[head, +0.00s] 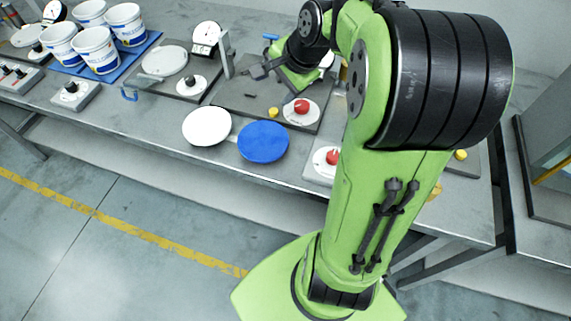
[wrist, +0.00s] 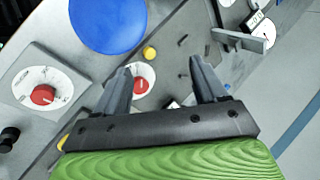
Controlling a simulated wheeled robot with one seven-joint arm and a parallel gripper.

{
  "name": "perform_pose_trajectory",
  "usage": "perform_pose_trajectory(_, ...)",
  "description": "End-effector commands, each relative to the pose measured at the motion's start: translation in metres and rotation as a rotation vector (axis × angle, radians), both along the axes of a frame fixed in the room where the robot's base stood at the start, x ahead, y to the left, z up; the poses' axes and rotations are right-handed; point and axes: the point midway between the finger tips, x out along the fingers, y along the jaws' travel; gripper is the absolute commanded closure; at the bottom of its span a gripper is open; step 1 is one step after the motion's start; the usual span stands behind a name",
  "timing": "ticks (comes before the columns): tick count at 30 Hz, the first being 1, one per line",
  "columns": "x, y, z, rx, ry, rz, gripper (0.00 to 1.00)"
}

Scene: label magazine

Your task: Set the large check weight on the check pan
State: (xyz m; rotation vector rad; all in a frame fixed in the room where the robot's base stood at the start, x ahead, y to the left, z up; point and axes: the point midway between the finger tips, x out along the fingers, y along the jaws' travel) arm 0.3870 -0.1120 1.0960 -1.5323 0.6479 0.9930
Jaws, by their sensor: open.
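My gripper (head: 262,72) is open over the dark machine plate in the head view. In the wrist view its two fingers (wrist: 160,67) stand wide apart with nothing held between them. No piece is plainly recognisable as the large check weight. Small yellow round pieces show; one (head: 273,112) sits beside a red-knobbed dial, and it also shows in the wrist view (wrist: 149,53). Two round discs, one white (head: 207,126) and one blue (head: 263,141), lie at the table's front edge; I cannot tell whether either is the check pan. The blue disc also shows in the wrist view (wrist: 107,22).
White buckets (head: 100,50) stand on a blue mat at the left. Dials with red knobs (head: 301,106) and (wrist: 43,95) stand on the grey bench. A white round plate (head: 165,59) sits on a dark base. My arm hides much of the bench's right side.

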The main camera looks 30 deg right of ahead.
Motion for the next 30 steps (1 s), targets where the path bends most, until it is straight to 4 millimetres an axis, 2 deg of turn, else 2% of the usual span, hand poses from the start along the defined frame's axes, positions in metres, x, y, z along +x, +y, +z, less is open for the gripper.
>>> perform_pose_trajectory(1, -0.023, 0.035, 0.014, -0.134, 0.001, 0.166, 0.29)
perform_pose_trajectory(3, -0.062, 0.070, 0.025, -0.311, 0.005, 0.402, 0.29)
perform_pose_trajectory(6, -0.122, 0.101, 0.032, -0.519, -0.010, 0.716, 0.29)
perform_pose_trajectory(9, -0.170, 0.112, 0.028, -0.654, -0.033, 0.957, 0.29)
perform_pose_trajectory(12, -0.196, 0.114, 0.021, -0.721, -0.050, 1.097, 0.29)
perform_pose_trajectory(15, -0.203, 0.113, 0.018, -0.743, -0.055, 1.145, 0.29)
perform_pose_trajectory(21, -0.202, 0.113, 0.019, -0.744, -0.054, 1.145, 0.29)
perform_pose_trajectory(24, -0.202, 0.113, 0.030, -0.745, -0.054, 1.144, 0.29)
perform_pose_trajectory(30, -0.202, 0.113, 0.027, -0.744, -0.055, 1.144, 0.29)
